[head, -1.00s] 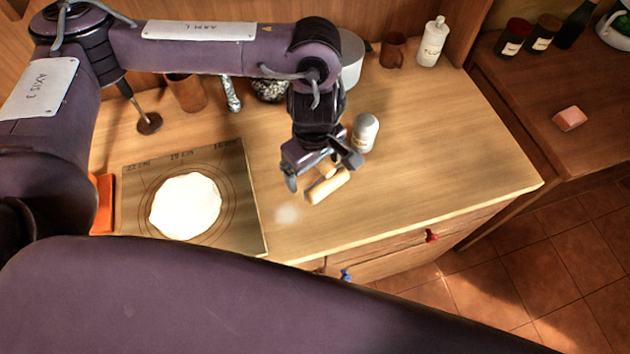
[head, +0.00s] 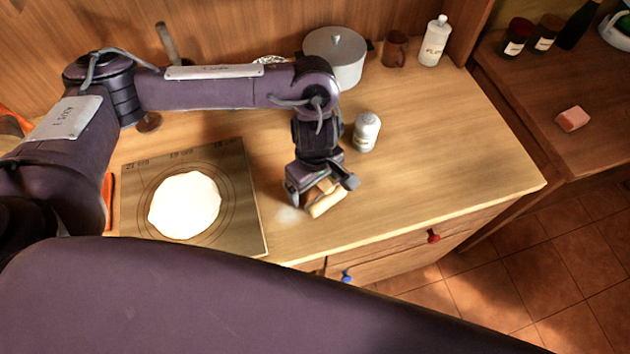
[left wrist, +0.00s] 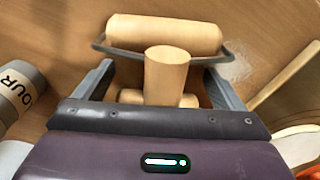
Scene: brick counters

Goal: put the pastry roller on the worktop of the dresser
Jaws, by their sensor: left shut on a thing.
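The pastry roller (head: 327,203) is pale wood, with a wide roller, a stubby handle and a smaller roller at the other end. In the left wrist view its wide roller (left wrist: 165,33) lies across the top, with the handle pointing at the camera. My left gripper (head: 322,191) is shut on the pastry roller, low over the dresser's worktop (head: 430,160). I cannot tell whether the roller touches the wood. The gripper partly hides it in the head view. My right gripper is not in view.
A pastry mat (head: 247,215) with white dough (head: 184,205) lies to the left. A flour shaker (head: 366,132) stands just behind the gripper. A pot (head: 345,60), brown mug (head: 395,49) and white bottle (head: 434,42) stand at the back. The worktop's right side is clear.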

